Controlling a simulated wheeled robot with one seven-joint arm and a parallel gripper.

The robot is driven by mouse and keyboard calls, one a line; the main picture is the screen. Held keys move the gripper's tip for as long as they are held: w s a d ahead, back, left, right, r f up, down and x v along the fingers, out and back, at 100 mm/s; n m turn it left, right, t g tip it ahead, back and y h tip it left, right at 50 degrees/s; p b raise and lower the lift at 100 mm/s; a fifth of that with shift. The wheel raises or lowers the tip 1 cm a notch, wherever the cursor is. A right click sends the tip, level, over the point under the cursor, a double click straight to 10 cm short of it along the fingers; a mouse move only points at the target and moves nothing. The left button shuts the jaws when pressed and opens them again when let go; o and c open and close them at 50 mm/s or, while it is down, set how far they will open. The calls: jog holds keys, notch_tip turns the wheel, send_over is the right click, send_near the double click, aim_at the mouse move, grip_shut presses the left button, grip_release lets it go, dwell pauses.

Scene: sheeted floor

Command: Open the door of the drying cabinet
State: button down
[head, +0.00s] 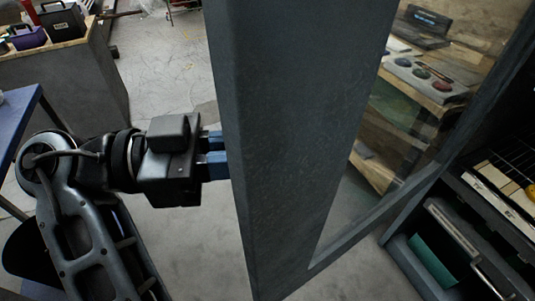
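The drying cabinet's door (290,120) stands swung open across the middle of the head view. It has a wide dark grey frame and a clear glass pane. The cabinet (455,215) is at the right, with its dark interior showing. My gripper (216,153) is at the left edge of the door, level with the middle of the frame. Its two blue fingers point right, and their tips pass out of sight behind the door's edge. The door handle is not visible, so I cannot tell whether the fingers hold it.
Inside the cabinet are a wire rack (515,165) and a green item (435,262). A blue-edged table (22,118) and a wooden-topped counter (70,62) with containers stand at the left. Bare floor (165,60) lies behind my gripper. Cluttered shelving shows through the glass.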

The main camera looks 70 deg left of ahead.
jog(key=shift+w+a+r, duration=0.1)
jog(key=shift+w, duration=0.35)
jog(key=c, duration=1.3)
grip_release()
jog(key=shift+o, duration=0.4)
jog(key=shift+s, duration=0.1)
jog(key=shift+s, duration=0.1)
jog(key=b+v, duration=0.1)
jog(key=v, duration=0.6)
jog(key=shift+s+a, duration=0.2)
